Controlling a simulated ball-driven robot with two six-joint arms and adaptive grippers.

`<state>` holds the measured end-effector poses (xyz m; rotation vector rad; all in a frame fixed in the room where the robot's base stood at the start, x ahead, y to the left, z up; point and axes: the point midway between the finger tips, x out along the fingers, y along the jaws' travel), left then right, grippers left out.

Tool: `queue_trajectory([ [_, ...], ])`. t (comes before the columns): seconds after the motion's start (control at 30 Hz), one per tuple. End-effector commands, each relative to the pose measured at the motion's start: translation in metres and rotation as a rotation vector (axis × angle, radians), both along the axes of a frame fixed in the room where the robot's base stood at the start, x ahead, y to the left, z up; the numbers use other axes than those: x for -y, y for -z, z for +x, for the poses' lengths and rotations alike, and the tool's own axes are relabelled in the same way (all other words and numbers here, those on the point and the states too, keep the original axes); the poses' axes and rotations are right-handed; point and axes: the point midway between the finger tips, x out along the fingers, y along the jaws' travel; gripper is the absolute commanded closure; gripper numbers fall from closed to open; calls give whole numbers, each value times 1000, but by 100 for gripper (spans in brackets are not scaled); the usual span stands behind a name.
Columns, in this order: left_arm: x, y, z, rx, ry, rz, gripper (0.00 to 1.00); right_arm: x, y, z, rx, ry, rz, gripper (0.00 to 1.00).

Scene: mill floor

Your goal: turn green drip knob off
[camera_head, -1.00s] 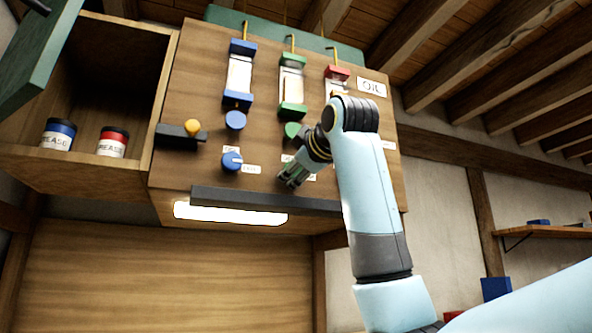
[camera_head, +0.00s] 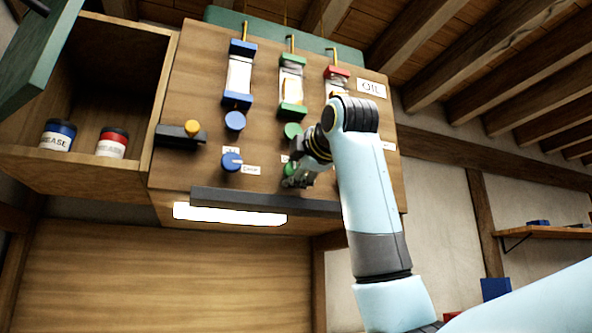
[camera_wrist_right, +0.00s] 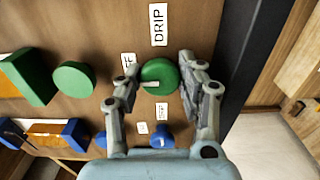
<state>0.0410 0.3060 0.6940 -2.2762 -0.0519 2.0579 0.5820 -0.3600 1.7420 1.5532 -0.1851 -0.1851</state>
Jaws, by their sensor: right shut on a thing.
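The green drip knob (camera_wrist_right: 165,72) is a round green disc on the wooden panel, seen in the right wrist view. My right gripper (camera_wrist_right: 158,68) has one finger on each side of it and is shut on it. A pale pointer mark on the knob lies level, toward its left edge, on the side of the partly hidden OFF label (camera_wrist_right: 129,66). The DRIP label (camera_wrist_right: 158,24) is above the knob there. My left gripper is not in view.
A blue knob (camera_head: 231,162) with its own labels is left of the green one. A larger green disc (camera_head: 293,130) sits just above my gripper, below the green-capped sight glass (camera_head: 291,85). A dark ledge (camera_head: 255,200) runs beneath. Grease cans (camera_head: 58,135) stand in the open cabinet.

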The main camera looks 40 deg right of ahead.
Motion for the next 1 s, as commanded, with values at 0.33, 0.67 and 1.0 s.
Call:
queue_trajectory([
  [0.33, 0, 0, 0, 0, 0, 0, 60, 0, 2, 1, -7, -1, -5, 94],
  [0.67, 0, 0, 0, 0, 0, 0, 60, 0, 1, 0, -5, -1, -5, 38],
  [1.0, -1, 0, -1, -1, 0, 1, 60, -4, 0, -14, 0, -1, -6, 38],
])
